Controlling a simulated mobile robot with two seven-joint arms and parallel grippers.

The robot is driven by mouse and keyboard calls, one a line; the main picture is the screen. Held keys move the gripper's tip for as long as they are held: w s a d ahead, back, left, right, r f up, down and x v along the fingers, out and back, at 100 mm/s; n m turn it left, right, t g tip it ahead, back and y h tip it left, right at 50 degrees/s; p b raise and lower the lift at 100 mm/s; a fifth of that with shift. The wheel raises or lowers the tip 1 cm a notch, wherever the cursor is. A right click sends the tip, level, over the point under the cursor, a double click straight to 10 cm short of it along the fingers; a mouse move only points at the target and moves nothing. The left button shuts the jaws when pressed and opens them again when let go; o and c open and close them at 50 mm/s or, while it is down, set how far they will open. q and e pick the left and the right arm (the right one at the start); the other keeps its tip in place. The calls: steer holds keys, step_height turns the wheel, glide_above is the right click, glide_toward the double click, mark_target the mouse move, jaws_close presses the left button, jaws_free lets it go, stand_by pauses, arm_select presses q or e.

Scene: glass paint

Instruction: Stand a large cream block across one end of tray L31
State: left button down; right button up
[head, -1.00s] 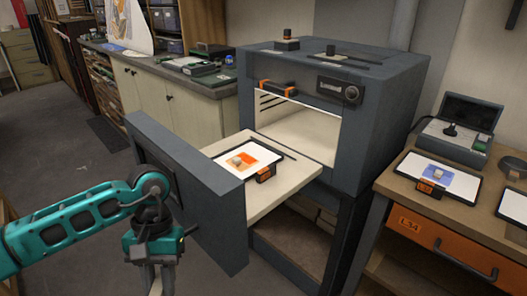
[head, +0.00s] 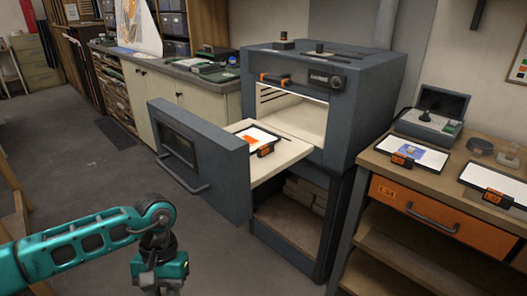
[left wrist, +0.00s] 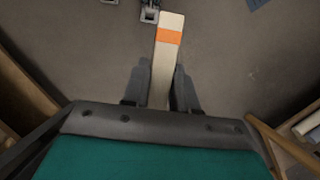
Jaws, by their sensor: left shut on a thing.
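In the left wrist view, my left gripper (left wrist: 161,76) is shut on a long cream block (left wrist: 171,22) with an orange band across it. The block sticks out beyond the fingertips, over bare floor. In the head view only my left arm and wrist show; the fingers and block are below the frame. One tray with a white sheet and orange patch (head: 252,140) lies on the pulled-out shelf of the grey oven. Two more trays lie on the right bench: one with a blue patch (head: 418,157), one nearer the right edge (head: 490,178). Their tags are too small to read. My right gripper is out of view.
The oven's drawer front (head: 197,160) stands between my left arm and the shelf tray. The grey oven (head: 320,90) is behind it. A control box (head: 430,120) stands on the right bench (head: 370,165), above an orange drawer (head: 430,215).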

arm_select(q)
steer(key=shift+s+r, duration=0.1)
steer(key=shift+r, duration=2.35)
steer(key=shift+f, duration=0.1)
